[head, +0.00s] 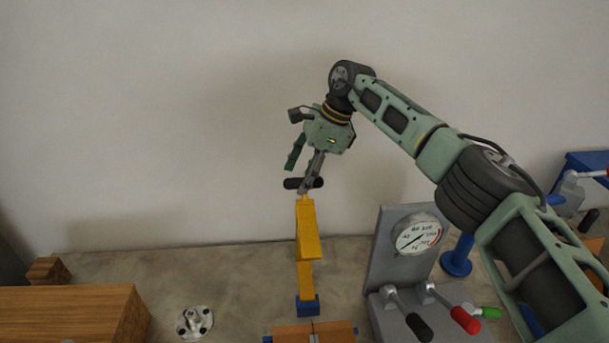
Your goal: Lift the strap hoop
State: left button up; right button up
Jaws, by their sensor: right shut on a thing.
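My right gripper (303,180), on the arm coming in from the right, is at a black crossbar grip (291,183) and is shut on it. The grip sits at the top of a long yellow bar (306,230), which stands upright and runs down to a blue block (308,306). I take the grip and yellow bar to be the strap hoop, but I cannot tell for certain from this view. The gripper's fingers hide part of the grip. My left gripper is not in view.
A grey panel with a gauge (419,235) and levers with black and red grips (466,320) stands right of the bar. A wooden box (70,312) is at left, a metal flange (194,322) nearby. A wooden piece (290,333) is at the bottom. Bare surface lies left of the bar.

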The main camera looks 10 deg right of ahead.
jog(key=shift+s+d+f, duration=0.1)
jog(key=shift+d+f, duration=0.05)
dwell(0.3)
jog(key=v, duration=1.2)
jog(key=shift+a, duration=0.25)
jog(key=shift+s+d, duration=0.1)
